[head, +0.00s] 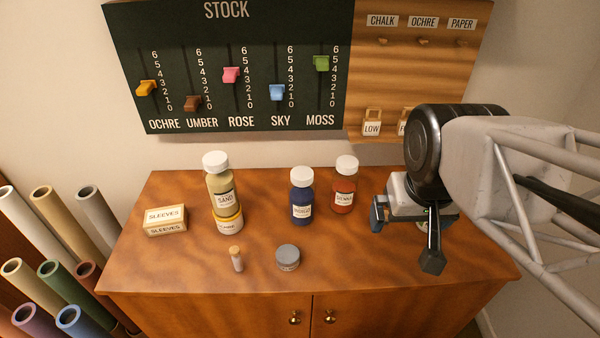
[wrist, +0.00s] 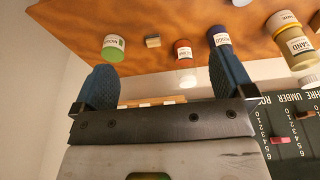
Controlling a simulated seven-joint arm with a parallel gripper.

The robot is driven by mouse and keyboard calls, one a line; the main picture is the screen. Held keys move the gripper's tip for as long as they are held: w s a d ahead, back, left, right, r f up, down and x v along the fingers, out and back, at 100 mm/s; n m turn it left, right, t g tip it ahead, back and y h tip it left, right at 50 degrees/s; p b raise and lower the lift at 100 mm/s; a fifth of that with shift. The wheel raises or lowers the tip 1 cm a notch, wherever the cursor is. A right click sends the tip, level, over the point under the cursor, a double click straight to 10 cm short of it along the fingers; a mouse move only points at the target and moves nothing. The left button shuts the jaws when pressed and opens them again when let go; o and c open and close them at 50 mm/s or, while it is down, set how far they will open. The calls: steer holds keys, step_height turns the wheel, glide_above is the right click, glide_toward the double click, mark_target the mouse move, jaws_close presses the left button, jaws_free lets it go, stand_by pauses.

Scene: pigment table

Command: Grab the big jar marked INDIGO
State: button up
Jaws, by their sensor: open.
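In the wrist view the blue jar (wrist: 220,38) shows upside down, just beyond the right-hand finger. My gripper (head: 405,235) is open and empty, to the right of the blue jar and apart from it, with the red jar nearer to it. In the wrist view my gripper's two fingers (wrist: 165,80) stand wide apart with nothing held between them.
A red jar (head: 344,195) stands close right of the blue one. A sand jar (head: 222,190) sits on a yellow-rimmed pot (head: 229,222) at left. A grey-lidded pot (head: 288,258), a cork-topped vial (head: 236,258) and a SLEEVES box (head: 165,220) stand apart. A green jar (wrist: 113,47) is near my gripper.

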mark_target(305, 194)
steer(key=w+a+f+t+y, duration=0.1)
steer(key=w+a+f+t, duration=0.3)
steer(key=w+f, duration=0.1)
steer(key=w+a+f+n+t+y, duration=0.1)
steer(key=w+a+f+t, duration=0.4)
steer(key=w, duration=0.2)
steer(key=w+a+f+n+t+y, duration=0.1)
steer(key=w+a+f+t, duration=0.3)
steer(key=w+f, duration=0.2)
steer(key=shift+w+a, duration=0.25)
steer(key=shift+w, duration=0.25)
steer(key=shift+s+a+f+t+y, duration=0.3)
steer(key=shift+s+a+f+t, duration=0.15)
steer(key=shift+t, duration=0.55)
steer(key=shift+w, duration=0.15)
steer(key=shift+w+a, duration=0.25)
steer(key=shift+w, duration=0.9)
steer(key=shift+w+a, duration=0.25)
steer(key=shift+w, duration=1.05)
steer(key=shift+w+a, duration=0.25)
steer(key=shift+w, duration=1)
